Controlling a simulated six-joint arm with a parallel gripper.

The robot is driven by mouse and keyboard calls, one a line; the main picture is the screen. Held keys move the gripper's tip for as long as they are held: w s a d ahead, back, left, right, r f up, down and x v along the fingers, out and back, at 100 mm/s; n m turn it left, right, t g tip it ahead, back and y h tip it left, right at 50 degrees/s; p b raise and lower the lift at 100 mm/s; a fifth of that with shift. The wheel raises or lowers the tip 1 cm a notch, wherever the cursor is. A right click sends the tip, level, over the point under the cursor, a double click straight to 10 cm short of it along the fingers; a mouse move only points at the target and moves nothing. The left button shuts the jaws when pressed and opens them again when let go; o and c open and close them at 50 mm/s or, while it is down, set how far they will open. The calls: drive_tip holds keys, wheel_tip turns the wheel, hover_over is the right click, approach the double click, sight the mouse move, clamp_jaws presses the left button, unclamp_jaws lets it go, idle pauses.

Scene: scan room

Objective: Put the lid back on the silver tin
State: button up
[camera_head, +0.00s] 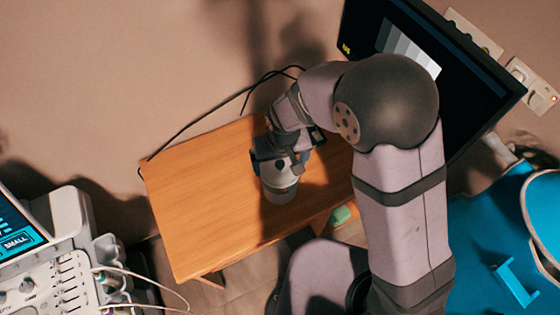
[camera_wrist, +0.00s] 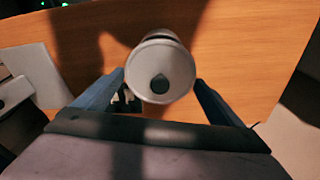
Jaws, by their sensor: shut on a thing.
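The silver tin (camera_head: 280,190) stands upright on the wooden table, just below my gripper (camera_head: 281,163) in the head view. In the wrist view, a round pale silver lid (camera_wrist: 160,58) with a dark knob faces the camera between the blue fingers of my gripper (camera_wrist: 160,78). The fingers are shut on the lid's sides. Part of the tin (camera_wrist: 161,34) shows just beyond the lid's far edge. The lid is over the tin or very close to it; I cannot tell whether they touch.
The wooden table (camera_head: 200,205) is clear to the left of the tin. A dark cable (camera_head: 205,116) runs along its back edge. A black monitor (camera_head: 470,85) stands at the right, and a scanner console (camera_head: 55,250) at the lower left.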

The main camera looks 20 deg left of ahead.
sight(280, 172)
drive_tip(key=shift+f+b, duration=1.6)
drive_tip(key=shift+f, duration=0.75)
drive_tip(key=shift+f, duration=0.15)
idle(1.1)
drive_tip(key=o, duration=0.8)
drive_tip(key=shift+p, duration=0.3)
drive_tip(key=shift+r+p, duration=2.85)
drive_tip(key=shift+r, duration=0.7)
clamp_jaws()
